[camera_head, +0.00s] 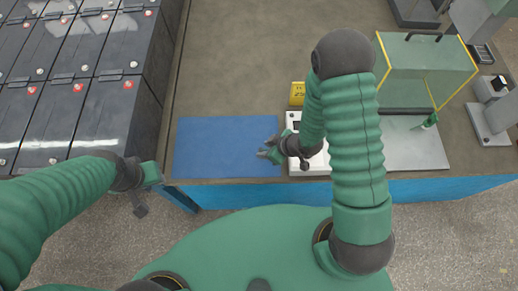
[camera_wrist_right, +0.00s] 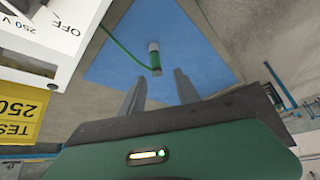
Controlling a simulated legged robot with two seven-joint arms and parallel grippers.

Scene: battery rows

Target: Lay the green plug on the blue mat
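The blue mat (camera_head: 215,145) lies flat at the front edge of the bench; it also fills the upper middle of the right wrist view (camera_wrist_right: 200,50). The green plug (camera_wrist_right: 156,64), with a pale end and a green cable running left, shows over the mat in the right wrist view, just beyond my fingertips. Whether it touches the mat I cannot tell. In the head view I cannot make it out. My right gripper (camera_head: 264,154) is at the mat's right side; its fingers (camera_wrist_right: 158,78) are apart with nothing between them. My left gripper (camera_head: 143,196) hangs off the bench's front edge.
A white tester (camera_head: 317,163), marked 250 V and OFF in the wrist view, stands right of the mat behind my right arm. A yellow sign (camera_head: 297,93) is behind it. A clear yellow-edged guard (camera_head: 420,70) stands right. Black batteries (camera_head: 105,115) stand in rows left.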

